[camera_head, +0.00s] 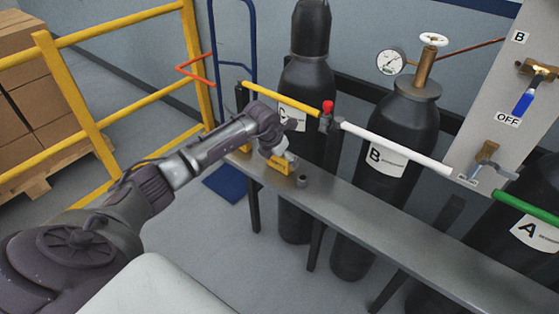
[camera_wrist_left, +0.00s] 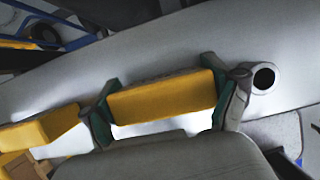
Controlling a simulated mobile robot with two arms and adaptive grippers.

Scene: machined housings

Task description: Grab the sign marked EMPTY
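A yellow block-shaped sign (camera_wrist_left: 162,97) lies between the fingers of my left gripper (camera_wrist_left: 165,100) in the left wrist view. The green pads meet its two ends with no clear gap. In the head view this sign (camera_head: 277,167) shows under my left gripper (camera_head: 282,158), at the grey bench top. A second yellow block (camera_wrist_left: 40,130) lies to the left in the left wrist view, outside the fingers. I cannot read EMPTY or any other lettering on either block. My right gripper is not in view.
The grey bench (camera_head: 345,205) runs along black gas cylinders marked B (camera_head: 388,160) and A (camera_head: 530,235). A short round fitting (camera_wrist_left: 263,78) stands close beside the right finger. Yellow railings (camera_head: 75,100) stand at left. A panel marked OFF (camera_head: 508,120) is at right.

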